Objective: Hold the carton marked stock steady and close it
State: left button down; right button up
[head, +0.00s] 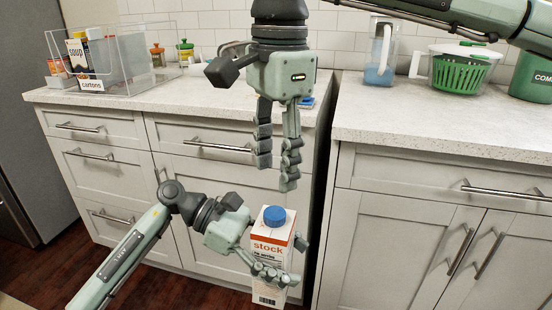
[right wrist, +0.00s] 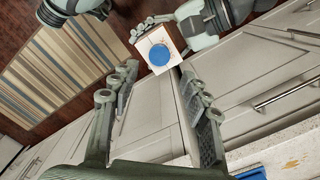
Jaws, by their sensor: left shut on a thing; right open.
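The stock carton (head: 268,250) is a white and orange box with a blue screw cap (head: 274,216). It is upright in front of the cabinets, low in the head view. My left gripper (head: 278,275) is shut around its lower part. My right gripper (head: 276,172) is open and empty, pointing down above the carton. In the right wrist view, the cap (right wrist: 159,55) shows from above, beyond and between the open fingers (right wrist: 160,110). The cap sits on the carton's top; I cannot tell how tight it is.
A clear bin labelled cartons (head: 140,80) stands on the left counter (head: 200,103). A clear pitcher (head: 380,60), a green colander (head: 460,72) and a green canister (head: 533,75) stand on the right counter (head: 430,118). A narrow gap separates the counters. A striped rug (right wrist: 50,75) lies on the floor.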

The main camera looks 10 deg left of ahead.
aim_at(274, 212)
jog(key=shift+f, duration=3.95)
jog(key=shift+a, duration=0.1)
jog(key=shift+c, duration=0.6)
grip_shut()
jog(key=m, duration=0.3)
jog(key=shift+m, duration=0.3)
jog(key=m, duration=0.4)
jog(key=shift+m, duration=0.4)
jog(key=shift+o, duration=0.9)
grip_release()
